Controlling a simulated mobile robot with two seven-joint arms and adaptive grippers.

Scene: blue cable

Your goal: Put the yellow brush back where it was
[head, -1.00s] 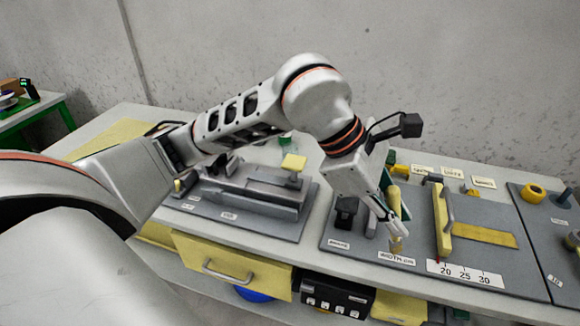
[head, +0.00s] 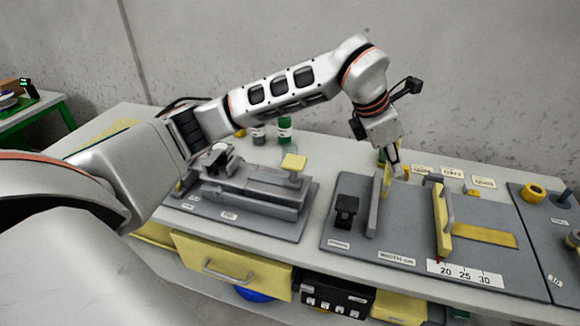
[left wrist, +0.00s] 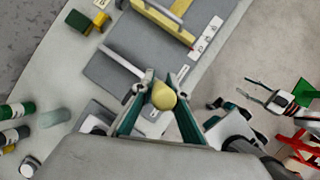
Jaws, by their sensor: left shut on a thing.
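My left gripper (head: 393,160) is shut on the yellow brush (head: 387,182), which hangs below the fingers near the back edge of the grey board. In the left wrist view the rounded yellow end of the brush (left wrist: 163,97) sits between the two fingertips (left wrist: 160,84). The rest of the brush is hidden there. I cannot tell whether the brush touches the board. My right gripper (left wrist: 268,97) shows at the right of the left wrist view, away over the floor, with its fingers apart and empty.
The grey board (head: 400,225) carries an upright grey bar (head: 372,217), a black clamp-like piece (head: 346,208) and a yellow block with a handle (head: 443,220). A grey vise-like fixture (head: 250,190) stands left. Green-banded bottles (head: 284,128) stand at the back. Labels line the board's back.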

